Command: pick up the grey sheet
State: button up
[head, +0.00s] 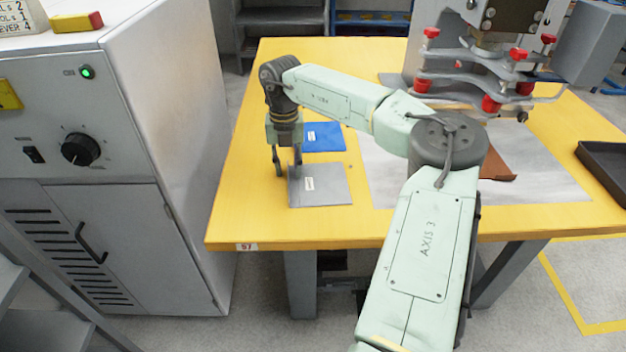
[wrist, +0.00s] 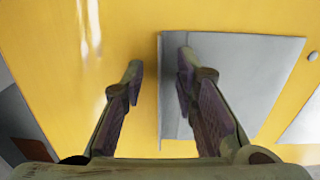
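The grey sheet (head: 325,188) lies flat on the yellow table, with a small white label on it. In the wrist view the sheet (wrist: 245,75) spans the middle and right, its left edge between my two fingers. My gripper (head: 287,164) points down at the sheet's left edge. Its fingers are apart, with one finger over the bare table and the other over the sheet (wrist: 160,78). Nothing is held. I cannot tell whether the fingertips touch the sheet or table.
A blue sheet (head: 323,137) lies just behind the grey one. A pale mat (head: 385,180) lies to the right, with a brown piece (head: 497,166) and a press (head: 490,75). A dark tray (head: 606,165) sits at the right edge. A grey cabinet (head: 110,150) stands left of the table (head: 240,190).

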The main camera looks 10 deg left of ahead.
grip_shut()
dwell(0.6)
